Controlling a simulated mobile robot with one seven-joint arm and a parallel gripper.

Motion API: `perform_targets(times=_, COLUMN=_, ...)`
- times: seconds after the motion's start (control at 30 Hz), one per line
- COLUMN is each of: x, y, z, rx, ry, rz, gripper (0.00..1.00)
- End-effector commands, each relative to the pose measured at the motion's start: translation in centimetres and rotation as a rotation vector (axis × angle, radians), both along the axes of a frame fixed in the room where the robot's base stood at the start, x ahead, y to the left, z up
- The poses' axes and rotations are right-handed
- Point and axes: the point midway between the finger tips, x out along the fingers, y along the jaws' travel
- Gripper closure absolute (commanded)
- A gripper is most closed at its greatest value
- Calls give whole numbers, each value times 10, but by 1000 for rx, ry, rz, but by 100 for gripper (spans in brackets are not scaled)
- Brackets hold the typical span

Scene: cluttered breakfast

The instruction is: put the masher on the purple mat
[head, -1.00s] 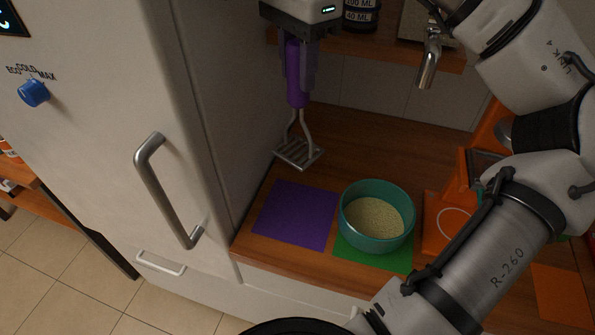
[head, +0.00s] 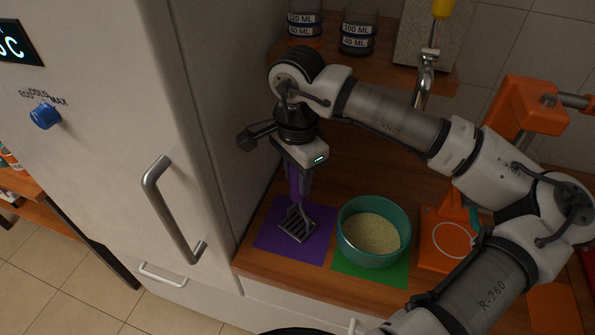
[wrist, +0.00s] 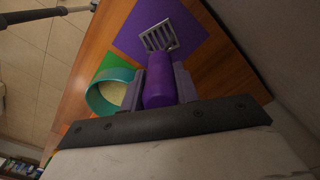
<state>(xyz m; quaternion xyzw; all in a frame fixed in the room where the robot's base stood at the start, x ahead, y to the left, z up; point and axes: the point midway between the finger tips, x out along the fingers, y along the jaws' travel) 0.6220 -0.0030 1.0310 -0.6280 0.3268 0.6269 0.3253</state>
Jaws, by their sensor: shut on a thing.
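The masher has a purple handle (wrist: 158,82) and a slotted metal head (head: 297,224). My gripper (head: 299,180) is shut on the handle and holds the masher upright, head down. In the head view the masher head shows over the purple mat (head: 270,245). The purple mat also shows behind the masher head in the wrist view (wrist: 130,40). I cannot tell whether the head touches the mat or is just above it.
A teal bowl (head: 347,243) of grain stands on a green mat (head: 395,272), right beside the purple mat. An orange stand (head: 520,115) is farther right. The fridge (head: 110,100) is close on the left. Jars (head: 358,32) stand on a shelf behind.

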Motion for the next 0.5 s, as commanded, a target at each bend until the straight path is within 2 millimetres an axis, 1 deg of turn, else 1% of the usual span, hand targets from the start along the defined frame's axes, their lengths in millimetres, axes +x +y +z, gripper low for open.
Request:
perform_targets(times=0.27, x=0, y=0, z=-2, rx=0, ry=-1, rz=0, gripper=100)
perform_targets(times=0.4, x=0, y=0, z=-5, rx=0, ry=-1, rz=0, gripper=100)
perform_targets(times=0.43, x=0, y=0, z=-4, rx=0, ry=-1, rz=0, gripper=66)
perform_targets(times=0.5, x=0, y=0, z=-3, rx=0, ry=-1, rz=0, gripper=56)
